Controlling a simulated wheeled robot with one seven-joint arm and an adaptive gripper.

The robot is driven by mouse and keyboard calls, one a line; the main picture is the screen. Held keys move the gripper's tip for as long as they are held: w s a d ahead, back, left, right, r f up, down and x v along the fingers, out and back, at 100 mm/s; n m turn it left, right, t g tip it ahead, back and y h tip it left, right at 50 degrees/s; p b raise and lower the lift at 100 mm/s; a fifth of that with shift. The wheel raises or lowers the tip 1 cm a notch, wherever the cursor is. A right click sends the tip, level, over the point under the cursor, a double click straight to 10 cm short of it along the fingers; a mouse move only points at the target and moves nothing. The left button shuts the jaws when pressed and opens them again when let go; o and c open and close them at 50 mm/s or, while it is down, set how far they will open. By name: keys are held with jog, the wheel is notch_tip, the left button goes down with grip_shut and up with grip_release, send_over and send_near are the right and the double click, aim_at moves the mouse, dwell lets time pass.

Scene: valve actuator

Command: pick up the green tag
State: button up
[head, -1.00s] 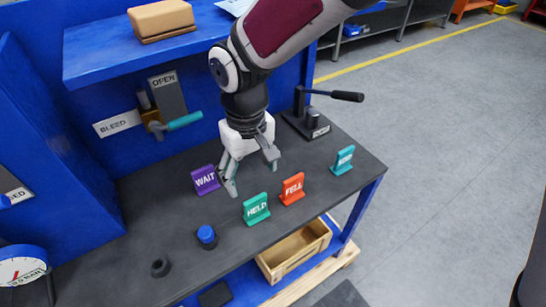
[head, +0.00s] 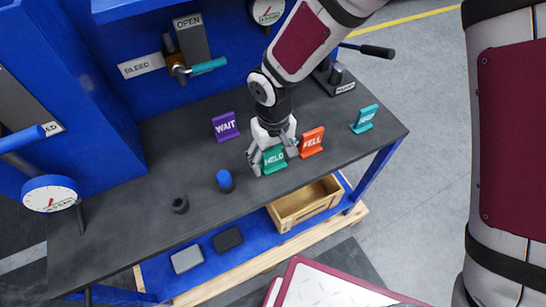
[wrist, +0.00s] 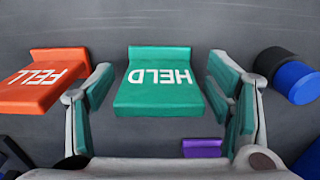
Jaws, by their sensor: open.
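The green tag marked HELD (head: 274,160) stands on the dark bench top, partly hidden by my gripper in the head view. In the wrist view the HELD tag (wrist: 158,85) sits between the two fingers, with a gap on each side. My gripper (head: 270,162) is open around it and holds nothing; its fingers (wrist: 160,98) show left and right of the tag. A teal tag (head: 364,118) stands farther right on the bench.
The orange FELL tag (head: 312,141) stands close to the right of my gripper. The purple WAIT tag (head: 225,126) is behind left. A blue-topped knob (head: 225,180) and a black knob (head: 180,204) stand left. A wooden crate (head: 305,205) sits below the bench.

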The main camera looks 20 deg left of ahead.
jog(key=shift+f, duration=0.15)
jog(key=c, duration=1.2)
jog(key=shift+c, duration=0.2)
